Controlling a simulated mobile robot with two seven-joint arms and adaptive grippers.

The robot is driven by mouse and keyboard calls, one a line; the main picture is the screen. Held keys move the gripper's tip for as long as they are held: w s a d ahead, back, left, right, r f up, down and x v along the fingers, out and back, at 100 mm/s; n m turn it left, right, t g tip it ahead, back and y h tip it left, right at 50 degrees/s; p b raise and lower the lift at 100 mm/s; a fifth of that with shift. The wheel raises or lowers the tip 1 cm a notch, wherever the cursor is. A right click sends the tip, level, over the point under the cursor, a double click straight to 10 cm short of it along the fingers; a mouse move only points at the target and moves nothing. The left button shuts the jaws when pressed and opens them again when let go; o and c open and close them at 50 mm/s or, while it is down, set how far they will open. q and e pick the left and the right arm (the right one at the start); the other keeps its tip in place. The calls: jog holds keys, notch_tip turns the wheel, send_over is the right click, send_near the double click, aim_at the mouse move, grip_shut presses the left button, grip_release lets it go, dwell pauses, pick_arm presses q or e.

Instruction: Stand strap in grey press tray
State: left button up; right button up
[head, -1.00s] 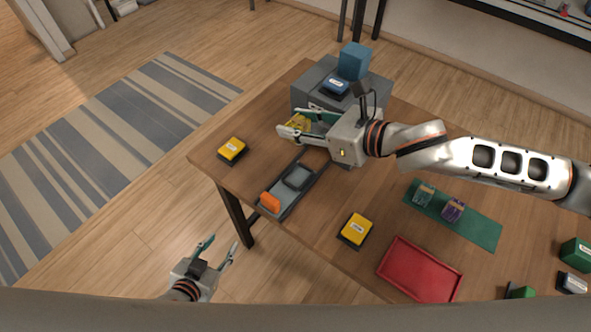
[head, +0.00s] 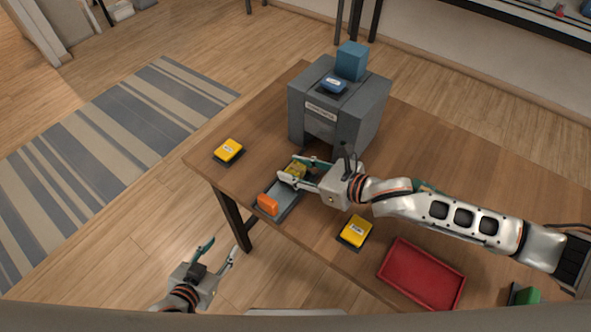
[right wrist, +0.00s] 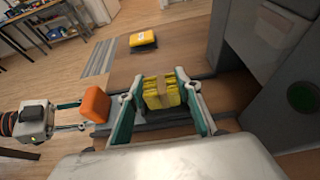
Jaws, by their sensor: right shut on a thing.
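The strap (head: 296,170) is a small yellow bundle with a tan band around its middle, seen in the right wrist view (right wrist: 161,93). My right gripper (head: 292,171) is shut on it, a finger on each side. It is at the far end of the grey press tray (head: 288,203), which has an orange handle (head: 268,205) at its near end. The gripper hides part of the tray; I cannot tell whether the strap touches its floor. My left gripper (head: 221,252) is open and empty, off the table's front left edge.
The grey press (head: 350,115) stands behind the tray, with blue blocks (head: 352,62) on top. Yellow-topped boxes lie left (head: 229,151) and right (head: 355,231) of the tray. A red tray (head: 422,275) lies at the front right. The back right tabletop is clear.

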jog(key=shift+f, duration=0.25)
jog(key=o, duration=1.1)
jog(key=shift+f, duration=0.1)
jog(key=shift+d+r, duration=0.15)
jog(key=shift+r, duration=0.05)
jog(key=v, duration=1.1)
jog(key=shift+s+d, duration=0.25)
jog(key=shift+s, duration=0.05)
